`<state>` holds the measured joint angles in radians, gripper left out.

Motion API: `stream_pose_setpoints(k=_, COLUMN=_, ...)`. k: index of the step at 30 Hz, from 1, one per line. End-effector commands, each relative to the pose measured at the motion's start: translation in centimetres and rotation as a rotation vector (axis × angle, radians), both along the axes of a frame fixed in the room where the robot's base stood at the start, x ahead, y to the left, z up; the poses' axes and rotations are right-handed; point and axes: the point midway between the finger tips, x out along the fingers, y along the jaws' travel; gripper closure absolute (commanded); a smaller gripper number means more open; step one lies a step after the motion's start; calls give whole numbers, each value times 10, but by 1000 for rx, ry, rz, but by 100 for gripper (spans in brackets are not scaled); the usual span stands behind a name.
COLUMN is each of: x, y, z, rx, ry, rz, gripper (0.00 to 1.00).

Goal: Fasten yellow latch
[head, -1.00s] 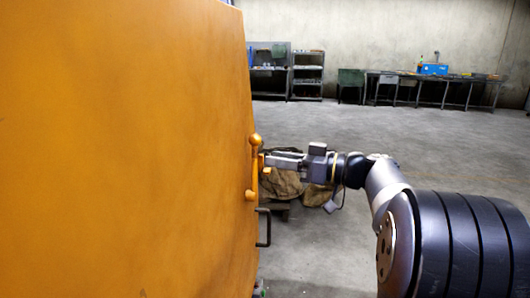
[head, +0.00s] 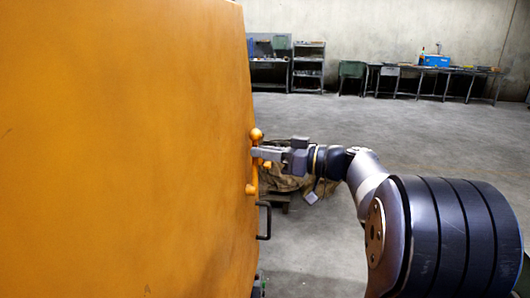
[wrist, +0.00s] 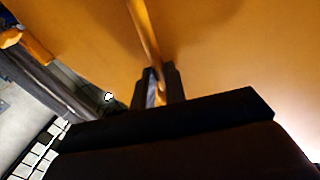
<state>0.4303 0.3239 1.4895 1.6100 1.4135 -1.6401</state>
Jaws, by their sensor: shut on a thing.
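The yellow latch (head: 254,178) is an upright bar with round knobs at its top and lower ends, at the right edge of the large orange panel. A short yellow part sticks out to the right of it. My gripper (head: 258,153) reaches in from the right, with its fingers at the bar just below the top knob. In the wrist view a yellow bar (wrist: 145,32) runs down between the two dark fingers of my gripper (wrist: 155,86), which is shut on it. The contact itself is partly hidden by the fingers.
The orange panel (head: 120,150) fills the left side. A dark handle (head: 265,220) sticks out below the latch. A brownish sack-like heap (head: 285,184) lies behind my gripper. Open grey floor (head: 420,150) spreads to the right, with workbenches (head: 440,72) along the far wall.

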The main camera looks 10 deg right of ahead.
Motion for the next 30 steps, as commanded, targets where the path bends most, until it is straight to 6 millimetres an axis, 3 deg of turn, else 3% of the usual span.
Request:
stream_pose_setpoints(k=20, x=3, y=-1, z=-1, rx=10, ry=26, rz=0, gripper=100)
stream_pose_setpoints(k=30, x=21, y=-9, z=-7, rx=90, ry=217, rz=0, gripper=100)
